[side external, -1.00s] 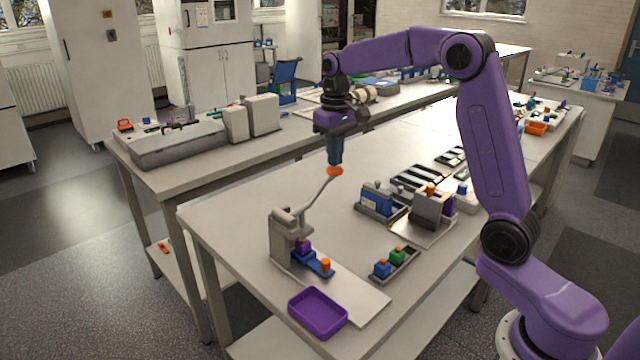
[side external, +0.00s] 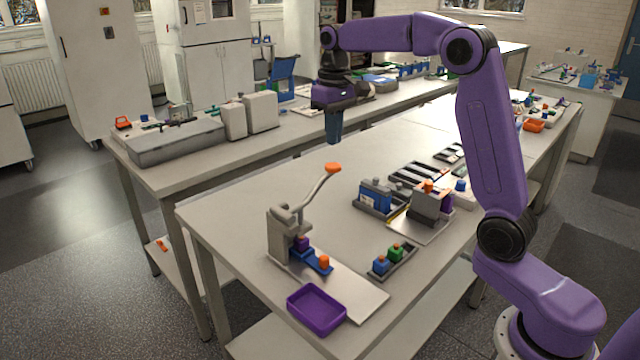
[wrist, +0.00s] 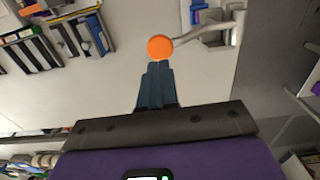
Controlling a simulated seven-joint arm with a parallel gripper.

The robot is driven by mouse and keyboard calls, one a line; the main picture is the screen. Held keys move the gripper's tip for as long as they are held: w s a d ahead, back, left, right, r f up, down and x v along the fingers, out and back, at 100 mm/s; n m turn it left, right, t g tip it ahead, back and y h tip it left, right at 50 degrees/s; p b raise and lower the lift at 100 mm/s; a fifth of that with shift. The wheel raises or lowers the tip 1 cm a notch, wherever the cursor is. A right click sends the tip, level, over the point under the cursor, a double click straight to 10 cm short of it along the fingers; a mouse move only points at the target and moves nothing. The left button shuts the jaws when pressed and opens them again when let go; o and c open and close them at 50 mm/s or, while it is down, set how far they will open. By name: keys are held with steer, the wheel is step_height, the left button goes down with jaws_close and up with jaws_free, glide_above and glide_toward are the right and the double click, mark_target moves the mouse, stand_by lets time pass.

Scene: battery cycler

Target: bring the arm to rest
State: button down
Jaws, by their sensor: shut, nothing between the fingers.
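My gripper (side external: 333,139) hangs pointing down above the bench, its blue fingers closed together and empty. It also shows in the wrist view (wrist: 158,68), the fingertips overlapping the orange knob in the picture. The grey lever press (side external: 281,232) stands at the front left of the bench. Its lever is raised, with an orange knob (side external: 333,167) at the end, seen also in the wrist view (wrist: 160,47). In the side view a gap shows between the fingertips and the knob below. A blue slide (side external: 313,261) with a purple block and an orange peg sits in the press.
A purple tray (side external: 317,310) lies at the bench's front edge. A grey holder (side external: 394,261) carries a blue and a green block. A grey station (side external: 430,205) and a blue device (side external: 375,194) stand farther right. The bench's back left is clear.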

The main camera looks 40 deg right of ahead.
steer(key=s+a+f+n, duration=0.4)
steer(key=s+a+n, duration=0.2)
steer(key=s+a, duration=0.8)
steer(key=s+d+f+n, duration=0.2)
steer(key=s+f+n, duration=0.1)
steer(key=s, duration=0.8)
steer(key=s+d+f+n, duration=0.2)
steer(key=s+f+n, duration=0.1)
steer(key=s, duration=0.7)
steer(key=shift+s+f+n, duration=0.3)
steer(key=shift+s+f, duration=0.05)
steer(key=shift+f, duration=0.1)
